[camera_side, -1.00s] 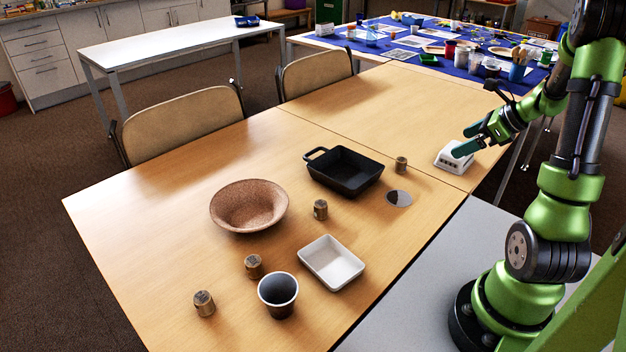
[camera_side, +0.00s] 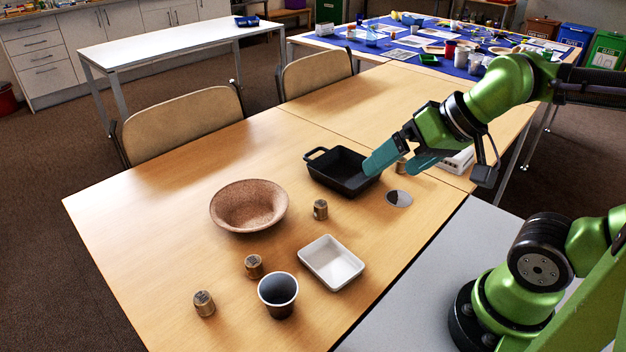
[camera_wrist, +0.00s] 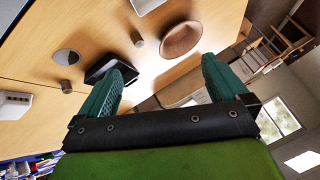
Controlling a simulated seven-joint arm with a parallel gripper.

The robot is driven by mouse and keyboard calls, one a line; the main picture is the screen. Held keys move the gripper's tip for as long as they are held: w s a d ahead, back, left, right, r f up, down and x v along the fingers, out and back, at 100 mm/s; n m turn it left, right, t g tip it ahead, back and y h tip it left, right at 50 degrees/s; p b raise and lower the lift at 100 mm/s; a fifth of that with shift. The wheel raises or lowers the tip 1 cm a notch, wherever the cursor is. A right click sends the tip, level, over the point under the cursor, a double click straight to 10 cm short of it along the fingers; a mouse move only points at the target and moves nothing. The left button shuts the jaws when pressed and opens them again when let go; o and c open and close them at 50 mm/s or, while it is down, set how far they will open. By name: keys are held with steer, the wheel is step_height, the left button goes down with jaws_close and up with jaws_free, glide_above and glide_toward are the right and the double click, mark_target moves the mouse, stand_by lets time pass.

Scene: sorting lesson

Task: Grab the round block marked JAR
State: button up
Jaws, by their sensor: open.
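Several small round wooden blocks stand on the table: one at the front left (camera_side: 204,303), one left of the dark cup (camera_side: 254,266), one right of the bowl (camera_side: 320,209) and one by the black dish (camera_side: 401,166). Their markings are too small to read, so I cannot tell which says JAR. My gripper (camera_side: 391,168) is open and empty, above the table near the black dish. In the side view its fingers partly cover the block there. The wrist view shows two blocks, one near the bowl (camera_wrist: 137,40) and one beyond the left finger (camera_wrist: 66,87).
A cork-coloured bowl (camera_side: 248,220), a black handled dish (camera_side: 335,172), a white tray (camera_side: 331,275), a dark-lined cup (camera_side: 278,303) and a grey disc (camera_side: 398,198) lie among the blocks. A white device (camera_side: 458,163) sits behind my gripper. The table's left side is clear.

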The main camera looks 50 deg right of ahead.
stand_by(0.3)
steer(key=c, duration=0.6)
steer(key=shift+c, duration=0.2)
steer(key=n+g+h, duration=0.2)
steer(key=n+g, duration=0.5)
steer(key=n, duration=0.1)
glide_above(321, 204)
step_height(321, 204, down, 8)
step_height(321, 204, down, 16)
steer(key=shift+f, duration=0.1)
